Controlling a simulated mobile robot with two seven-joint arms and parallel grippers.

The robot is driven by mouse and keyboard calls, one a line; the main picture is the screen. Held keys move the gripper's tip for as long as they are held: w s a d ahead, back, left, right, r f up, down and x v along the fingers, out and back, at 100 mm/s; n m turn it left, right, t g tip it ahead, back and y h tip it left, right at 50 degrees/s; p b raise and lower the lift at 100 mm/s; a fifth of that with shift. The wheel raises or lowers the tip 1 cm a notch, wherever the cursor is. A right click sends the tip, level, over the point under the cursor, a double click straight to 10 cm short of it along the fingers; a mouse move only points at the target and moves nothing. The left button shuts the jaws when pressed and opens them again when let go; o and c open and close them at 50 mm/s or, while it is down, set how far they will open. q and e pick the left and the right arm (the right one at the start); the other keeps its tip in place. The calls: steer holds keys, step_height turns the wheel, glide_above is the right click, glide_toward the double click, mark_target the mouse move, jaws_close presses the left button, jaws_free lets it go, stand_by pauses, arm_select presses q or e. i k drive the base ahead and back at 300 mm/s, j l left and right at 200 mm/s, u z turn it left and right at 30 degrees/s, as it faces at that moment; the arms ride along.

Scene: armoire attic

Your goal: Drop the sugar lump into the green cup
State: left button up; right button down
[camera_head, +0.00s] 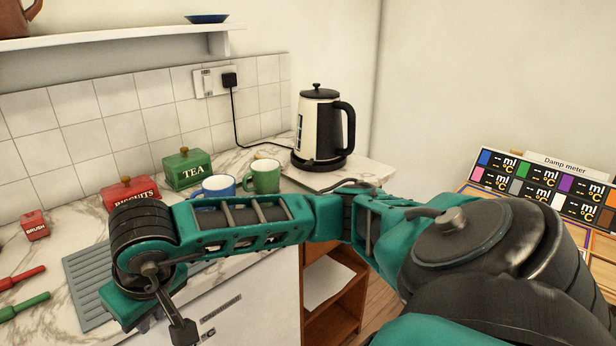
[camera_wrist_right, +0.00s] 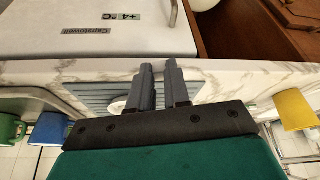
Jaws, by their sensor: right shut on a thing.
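The green cup (camera_head: 264,176) stands upright on the marble counter, right of a blue cup (camera_head: 217,187). The green cup (camera_wrist_right: 9,127) also shows at the left edge of the right wrist view, beside the blue cup (camera_wrist_right: 50,129). My right gripper (camera_head: 183,332) hangs low at the counter's front, left of and nearer than the green cup. In the right wrist view its fingers (camera_wrist_right: 158,72) are close together. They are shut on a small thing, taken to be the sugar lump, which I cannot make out. No sugar lump shows elsewhere. My left gripper is not in view.
A grey ribbed drainer (camera_head: 88,300) lies under my right arm. The red biscuit tin (camera_head: 128,190), the green tea tin (camera_head: 188,168) and the kettle (camera_head: 318,125) stand behind. A white round thing (camera_wrist_right: 117,106) is partly hidden by the gripper. A wooden shelf unit (camera_head: 330,300) is below.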

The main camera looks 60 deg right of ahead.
mark_target(272, 186)
steer(key=l+z, duration=0.2)
steer(key=z, duration=1.05)
steer(key=k+l, duration=0.05)
